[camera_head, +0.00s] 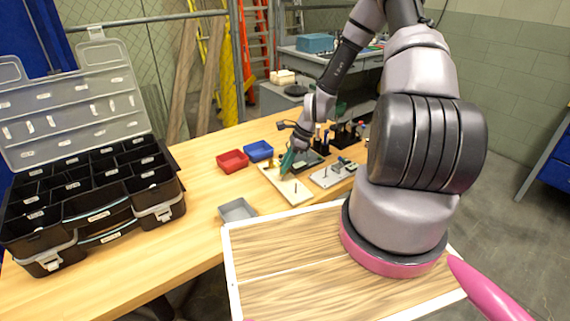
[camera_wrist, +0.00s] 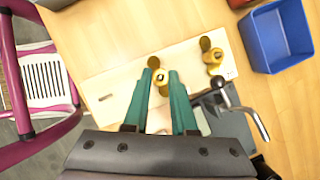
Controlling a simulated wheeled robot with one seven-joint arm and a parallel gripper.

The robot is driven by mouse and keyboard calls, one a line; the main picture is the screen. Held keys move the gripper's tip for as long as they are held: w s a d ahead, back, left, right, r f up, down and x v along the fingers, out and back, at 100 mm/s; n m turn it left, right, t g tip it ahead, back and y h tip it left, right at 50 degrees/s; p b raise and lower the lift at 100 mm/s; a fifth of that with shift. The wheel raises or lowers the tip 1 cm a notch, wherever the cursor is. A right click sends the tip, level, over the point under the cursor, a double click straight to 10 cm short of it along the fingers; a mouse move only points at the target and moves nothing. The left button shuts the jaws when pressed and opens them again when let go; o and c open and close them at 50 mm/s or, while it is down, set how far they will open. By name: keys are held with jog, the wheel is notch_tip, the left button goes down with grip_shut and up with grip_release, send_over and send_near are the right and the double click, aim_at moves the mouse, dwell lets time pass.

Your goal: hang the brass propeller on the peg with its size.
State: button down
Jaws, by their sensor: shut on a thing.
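In the wrist view, my gripper (camera_wrist: 162,77) has its two teal fingers closed on the hub of a brass propeller (camera_wrist: 153,63). The propeller is over the pale board (camera_wrist: 110,78); I cannot tell whether it touches the board or a peg. A second brass propeller (camera_wrist: 213,56) is at the board's right end. A thin dark peg (camera_wrist: 105,98) shows on the bare left part. In the head view, my gripper (camera_head: 290,160) is over the far part of the board (camera_head: 290,192), where a peg (camera_head: 296,187) stands near the close end. The held propeller is hard to see there.
A blue bin (camera_head: 259,150) and a red bin (camera_head: 232,161) stand left of the board. A grey tray (camera_head: 237,210) is nearer. A grey plate with fittings (camera_head: 330,175) lies to the right. An open black toolbox (camera_head: 92,195) fills the left side of the bench.

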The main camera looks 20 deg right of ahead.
jog(key=shift+f, duration=0.45)
jog(key=shift+f, duration=0.25)
jog(key=shift+f, duration=0.3)
dwell(0.6)
jog(key=c, duration=0.6)
grip_release()
jog(key=shift+c, duration=0.2)
jog(key=w+a+v, duration=0.1)
jog(key=v, duration=1.3)
jog(key=shift+s+a+r, duration=0.15)
jog(key=shift+s+r, duration=0.25)
jog(key=shift+r, duration=0.1)
